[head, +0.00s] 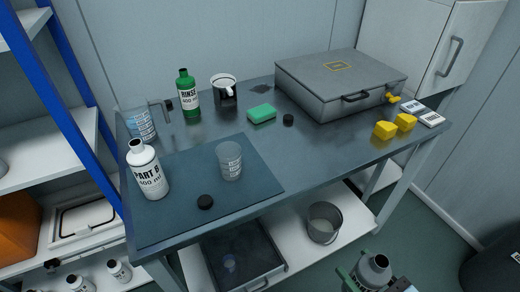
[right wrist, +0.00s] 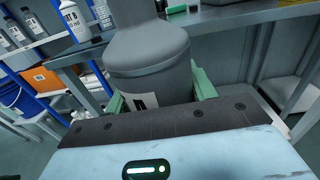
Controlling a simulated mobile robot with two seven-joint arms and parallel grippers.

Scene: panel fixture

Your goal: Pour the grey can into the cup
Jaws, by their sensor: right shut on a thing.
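The grey can (head: 374,268) is in my right gripper (head: 372,277), low at the bottom right of the head view, in front of the table and apart from it. In the right wrist view the can (right wrist: 150,55) stands roughly upright between the green fingers, which are shut on it. Its open mouth shows in the head view. A clear graduated cup (head: 229,161) stands upright on the dark blue mat (head: 180,222) on the table; it looks empty. My left gripper is not in view.
A white PART B bottle (head: 150,174) and black cap (head: 205,201) are on the mat. Behind are a clear jug (head: 141,124), green RINSE bottle (head: 188,95), mug (head: 223,92), green sponge (head: 261,114) and grey case (head: 335,82). A bucket (head: 324,222) stands on the lower shelf.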

